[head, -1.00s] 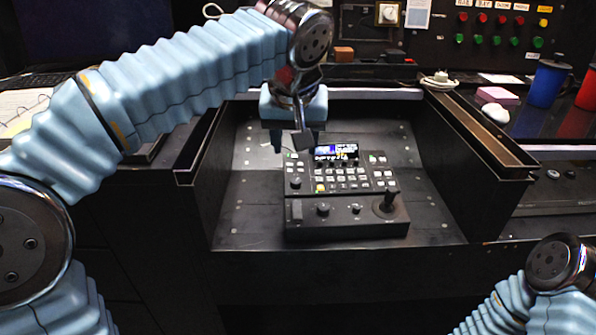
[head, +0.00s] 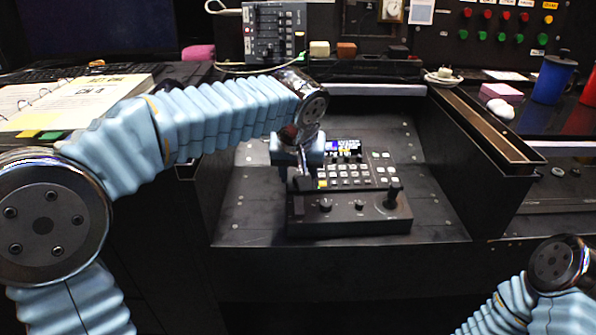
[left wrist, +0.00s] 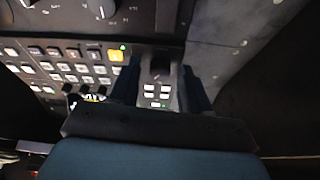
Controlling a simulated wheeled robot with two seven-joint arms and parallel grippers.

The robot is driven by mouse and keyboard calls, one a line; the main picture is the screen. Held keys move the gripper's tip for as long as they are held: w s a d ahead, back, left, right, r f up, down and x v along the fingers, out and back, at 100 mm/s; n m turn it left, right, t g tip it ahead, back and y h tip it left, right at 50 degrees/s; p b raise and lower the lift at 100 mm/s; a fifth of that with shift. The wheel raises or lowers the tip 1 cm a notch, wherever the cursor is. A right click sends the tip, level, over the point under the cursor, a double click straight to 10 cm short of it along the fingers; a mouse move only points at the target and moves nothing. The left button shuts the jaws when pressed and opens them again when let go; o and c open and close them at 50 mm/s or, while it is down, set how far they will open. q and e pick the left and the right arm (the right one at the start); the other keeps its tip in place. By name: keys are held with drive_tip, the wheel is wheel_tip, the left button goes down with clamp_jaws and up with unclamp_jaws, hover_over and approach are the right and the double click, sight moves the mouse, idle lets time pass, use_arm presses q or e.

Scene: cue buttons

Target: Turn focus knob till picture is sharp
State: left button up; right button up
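The black control panel (head: 350,222) sits in the recessed desk bay, with rows of light keys, several knobs and a joystick (head: 392,196). Its small lit display (head: 349,146) is partly hidden behind my left gripper; I cannot tell how sharp it is. My left gripper (head: 296,178) points down over the panel's left edge. In the left wrist view my left gripper (left wrist: 160,75) has its fingers apart, with a dark knob (left wrist: 160,62) between them and small white keys below. I cannot tell whether either finger touches the knob. Only my right arm shows, at lower right; its gripper is out of view.
Raised side walls (head: 490,135) border the bay. An open binder (head: 75,100) lies at left, and a grey mixer box (head: 274,30) stands at the back. Blue (head: 551,78) and red cups stand at right. Bare bay floor (head: 245,215) lies left of the panel.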

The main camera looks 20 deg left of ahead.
use_arm(q)
clamp_jaws()
drive_tip(key=m, duration=0.3)
drive_tip(key=shift+a+r+h+p, duration=0.1)
drive_tip(key=shift+a+h+p, duration=0.05)
drive_tip(key=shift+h+p, duration=0.25)
drive_tip(key=shift+m+h, duration=0.3)
drive_tip(key=shift+m, duration=0.8)
drive_tip(key=shift+o, duration=0.8)
unclamp_jaws()
drive_tip(key=p+v, duration=0.1)
drive_tip(key=v, duration=1.2)
drive_tip(key=shift+r, duration=0.3)
drive_tip(key=shift+s, duration=0.15)
